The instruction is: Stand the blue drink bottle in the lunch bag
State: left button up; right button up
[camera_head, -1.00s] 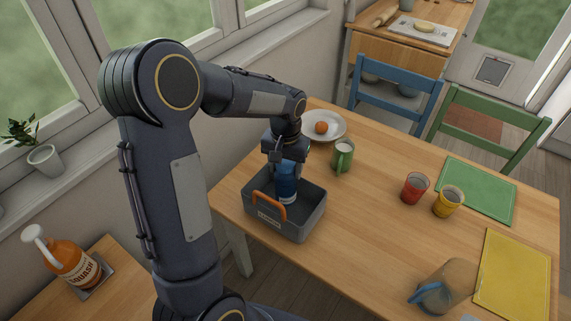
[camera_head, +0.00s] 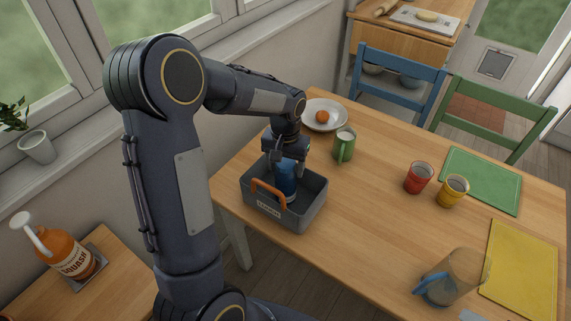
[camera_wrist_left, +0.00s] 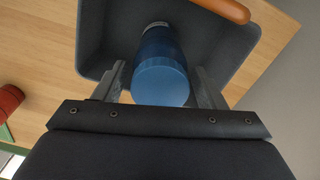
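The blue drink bottle (camera_head: 285,180) stands inside the grey lunch bag (camera_head: 308,212), a box-like open container with an orange handle, at the near left end of the table. My left gripper (camera_head: 287,158) is above the bottle, fingers pointing down and spread either side of its top. In the left wrist view the bottle's round blue cap (camera_wrist_left: 160,82) lies between the two fingers, with gaps on both sides. The bag's grey wall (camera_wrist_left: 92,42) surrounds the bottle there. The bottle's base is hidden by the bag's near wall. My right gripper is not in view.
A green mug (camera_head: 344,146) and a white plate (camera_head: 337,108) with an orange fruit (camera_head: 322,117) are just beyond the bag. Red (camera_head: 418,178) and yellow (camera_head: 452,190) cups and a clear jug (camera_head: 450,278) stand further right. The table's middle is clear.

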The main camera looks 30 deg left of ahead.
pick_arm(q)
jog(key=shift+o, duration=1.3)
notch_tip(320, 180, up, 7)
jog(key=shift+f, duration=0.2)
jog(key=shift+r, duration=0.65)
